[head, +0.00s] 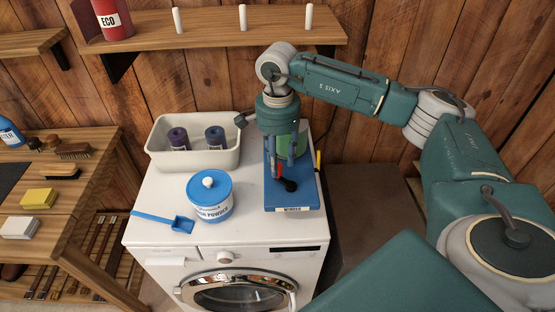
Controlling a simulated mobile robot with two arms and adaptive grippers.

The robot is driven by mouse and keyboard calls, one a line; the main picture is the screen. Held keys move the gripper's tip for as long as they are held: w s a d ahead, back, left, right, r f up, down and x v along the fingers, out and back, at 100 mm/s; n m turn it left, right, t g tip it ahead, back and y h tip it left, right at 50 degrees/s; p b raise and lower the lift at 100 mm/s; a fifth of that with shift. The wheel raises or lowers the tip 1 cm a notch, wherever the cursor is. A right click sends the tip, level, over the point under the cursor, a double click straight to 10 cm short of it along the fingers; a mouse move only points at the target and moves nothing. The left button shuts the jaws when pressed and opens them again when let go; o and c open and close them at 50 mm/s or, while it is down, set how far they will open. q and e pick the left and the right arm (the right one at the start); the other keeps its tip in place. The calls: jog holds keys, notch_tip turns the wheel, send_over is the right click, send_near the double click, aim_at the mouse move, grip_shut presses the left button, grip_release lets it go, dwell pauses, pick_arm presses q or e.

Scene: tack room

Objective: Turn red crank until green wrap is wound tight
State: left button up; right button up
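The winder is a blue stand (308,196) with a "WINDER" label, on top of the white washing machine. A green roll of wrap (302,141) sits at its back, partly hidden behind my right gripper. The red crank (281,171) shows only as a small piece between and below the fingers, with a black knob (290,185) at its near end. My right gripper (283,170) points down over the crank. Its two fingers look apart, with the knob just below them rather than clearly between them. How tight the wrap is cannot be seen. My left gripper is out of view.
Left of the winder stand a blue-lidded powder tub (210,207), a blue scoop (165,222) and a cream bin (160,158) holding two dark rolls. A yellow-and-black object (318,161) is at the winder's right. A shelf (225,31) with pegs hangs above.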

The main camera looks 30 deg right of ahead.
jog(key=shift+f, duration=0.95)
jog(key=shift+c, duration=0.5)
grip_shut()
